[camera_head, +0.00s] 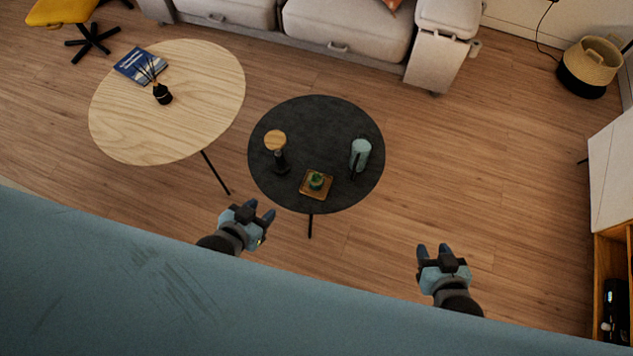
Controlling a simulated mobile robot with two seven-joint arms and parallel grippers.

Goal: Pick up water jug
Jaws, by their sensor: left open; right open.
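The water jug looks to be the pale teal cylinder (361,152) with a dark handle, standing upright on the right side of the round black table (330,115). My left gripper (258,208) is open and empty, in front of the black table's near left edge. My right gripper (433,250) is open and empty, to the right of and nearer than the black table. Both grippers are apart from the jug.
On the black table stand a dark object with a round wooden top (275,141) and a small green plant on a wooden tray (304,192). A light wooden table (200,90) is at left. A sofa (345,30) stands behind. Open floor (480,150) lies right.

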